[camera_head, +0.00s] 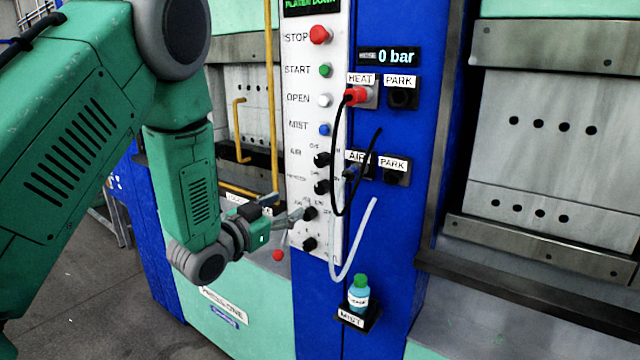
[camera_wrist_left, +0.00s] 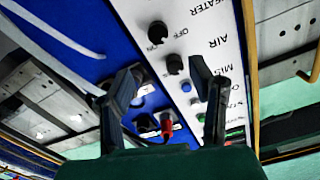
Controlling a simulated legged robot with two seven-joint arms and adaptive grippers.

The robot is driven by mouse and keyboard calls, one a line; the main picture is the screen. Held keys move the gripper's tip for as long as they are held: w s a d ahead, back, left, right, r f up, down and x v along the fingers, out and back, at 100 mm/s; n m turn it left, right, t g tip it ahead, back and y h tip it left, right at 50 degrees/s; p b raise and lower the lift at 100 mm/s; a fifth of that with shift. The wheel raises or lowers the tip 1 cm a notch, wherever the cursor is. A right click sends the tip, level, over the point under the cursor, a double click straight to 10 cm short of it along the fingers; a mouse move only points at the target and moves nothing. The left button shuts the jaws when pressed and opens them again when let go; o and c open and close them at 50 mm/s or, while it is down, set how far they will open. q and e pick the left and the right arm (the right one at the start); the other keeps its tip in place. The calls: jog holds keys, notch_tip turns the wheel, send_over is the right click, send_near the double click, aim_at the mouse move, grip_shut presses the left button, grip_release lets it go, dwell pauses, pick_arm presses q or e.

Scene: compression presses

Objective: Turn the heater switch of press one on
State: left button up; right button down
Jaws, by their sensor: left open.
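The white control panel (camera_head: 296,110) carries a black heater switch (camera_head: 321,187), a rotary knob beside the HEATER label, just below the air switch (camera_head: 321,159). In the left wrist view the panel appears upside down, with the heater switch (camera_wrist_left: 157,32) near the ON and OFF marks and the air switch (camera_wrist_left: 174,64) beside it. I cannot tell the heater knob's setting. My left gripper (camera_head: 284,208) is open and empty, lower left of the heater switch and apart from it. Its two fingers (camera_wrist_left: 164,84) show spread in the left wrist view. My right gripper is not in view.
Two more black knobs (camera_head: 309,243) sit low on the panel. Right of it, a red plug (camera_head: 355,96) with a black cable occupies the HEAT socket. A pale hose (camera_head: 357,245) hangs above a bottle (camera_head: 359,292). A yellow rail (camera_head: 272,100) stands left of the panel.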

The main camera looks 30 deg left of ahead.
aim_at(319, 189)
pick_arm(q)
jog(key=w, duration=0.4)
jog(key=w+p, duration=0.1)
jog(key=w, duration=0.3)
jog(key=w+d+p, duration=0.1)
jog(key=w, duration=0.4)
jog(key=shift+d+f, duration=0.1)
grip_shut()
